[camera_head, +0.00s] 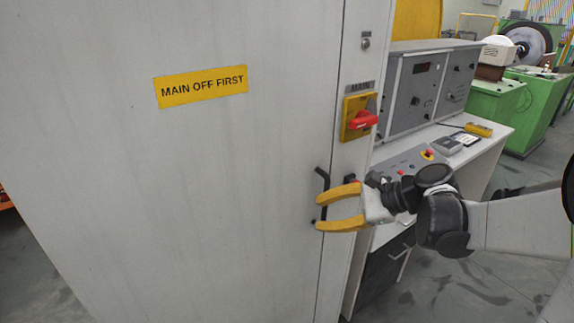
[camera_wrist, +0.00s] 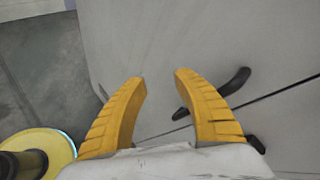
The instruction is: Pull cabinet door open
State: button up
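The light grey cabinet door (camera_head: 220,150) carries a yellow "MAIN OFF FIRST" label (camera_head: 201,87) and appears closed against its frame. A black bar handle (camera_head: 323,178) stands near the door's right edge. My gripper (camera_head: 318,212) is open at the handle, its two yellow fingers pointing left toward the door. In the wrist view, the open fingers (camera_wrist: 159,75) have only bare door surface visible between their tips. There the handle (camera_wrist: 236,80) passes partly behind the right finger, so part of it is hidden. I cannot tell whether a finger touches it.
A red main switch (camera_head: 363,120) on a yellow plate sits on the frame right of the door. A control desk (camera_head: 425,165) with instrument boxes stands right of the cabinet, close behind my gripper. Green machinery (camera_head: 535,105) is farther back. Grey floor (camera_head: 35,270) shows at left.

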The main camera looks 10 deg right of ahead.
aim_at(326, 187)
jog(key=w+d+m+t+y, duration=0.2)
jog(key=d+m+t+y, duration=0.4)
jog(key=d, duration=0.6)
jog(key=w+a, duration=0.2)
jog(key=w+a+g+b, duration=0.1)
jog(key=w+a, duration=0.1)
jog(key=a, duration=0.1)
jog(key=w+a+r+m+g+b, duration=0.1)
jog(key=w+a, duration=0.1)
jog(key=a, duration=0.1)
jog(key=shift+a+h, duration=0.15)
jog(key=shift+h, duration=0.15)
grip_shut()
